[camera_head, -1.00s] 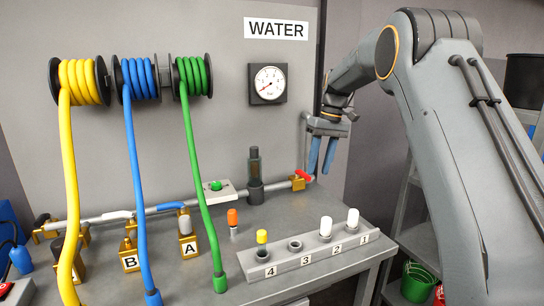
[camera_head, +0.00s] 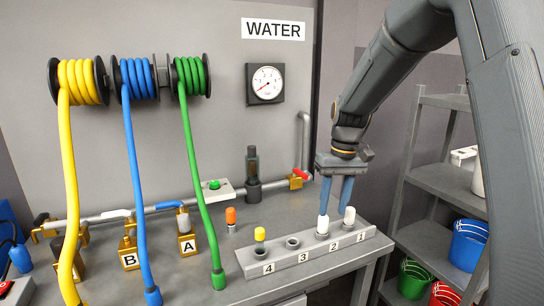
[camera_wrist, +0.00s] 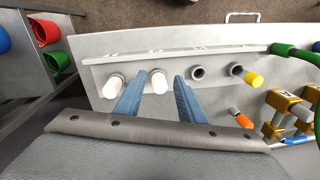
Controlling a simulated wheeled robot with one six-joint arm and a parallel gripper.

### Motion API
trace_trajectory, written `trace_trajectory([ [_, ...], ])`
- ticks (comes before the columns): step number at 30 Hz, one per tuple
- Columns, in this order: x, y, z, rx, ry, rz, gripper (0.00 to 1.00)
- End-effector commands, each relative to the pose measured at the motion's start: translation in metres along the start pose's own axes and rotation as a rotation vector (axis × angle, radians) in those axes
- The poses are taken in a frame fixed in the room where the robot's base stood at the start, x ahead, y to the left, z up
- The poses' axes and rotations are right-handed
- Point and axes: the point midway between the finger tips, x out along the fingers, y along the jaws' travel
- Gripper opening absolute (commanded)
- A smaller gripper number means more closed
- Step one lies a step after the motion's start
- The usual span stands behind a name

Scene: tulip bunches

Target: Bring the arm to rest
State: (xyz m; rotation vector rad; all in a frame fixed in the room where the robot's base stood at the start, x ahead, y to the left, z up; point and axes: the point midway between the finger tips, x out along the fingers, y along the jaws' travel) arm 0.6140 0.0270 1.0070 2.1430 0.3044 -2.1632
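My gripper (camera_head: 335,208) hangs fingers-down at the right of the bench, by the numbered rack. Its two blue fingers are apart and hold nothing that I can see. In the wrist view my gripper (camera_wrist: 155,82) has the white-topped plug (camera_wrist: 158,82) showing between the fingertips, with gaps at both sides. In the head view this white plug (camera_head: 322,226) stands in slot 2, close to the fingertips; I cannot tell whether they touch. Another white plug (camera_head: 349,216) stands in slot 1. My arm reaches in from the upper right.
The rack (camera_head: 310,253) also has a yellow-capped plug (camera_head: 260,234) at slot 4; slot 3 is empty. An orange-capped plug (camera_head: 231,217) stands behind it. The yellow, blue and green hoses (camera_head: 192,150) hang at left. Shelves (camera_head: 430,180) with buckets (camera_head: 467,243) stand at right.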

Motion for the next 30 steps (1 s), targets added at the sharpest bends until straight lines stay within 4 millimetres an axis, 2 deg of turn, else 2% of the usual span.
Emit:
trace_trajectory([
  [1, 0.007, -0.001, 0.025, 0.021, 0.002, 0.012, 0.36],
  [9, 0.051, -0.008, 0.152, 0.13, 0.035, 0.064, 0.36],
  [12, 0.065, -0.011, 0.193, 0.159, 0.045, 0.076, 0.36],
  [15, 0.075, -0.014, 0.222, 0.179, 0.054, 0.083, 0.36],
  [18, 0.08, -0.015, 0.239, 0.188, 0.058, 0.087, 0.36],
  [20, 0.082, -0.015, 0.243, 0.192, 0.06, 0.088, 0.36],
  [30, 0.083, -0.015, 0.245, 0.193, 0.06, 0.088, 0.36],
])
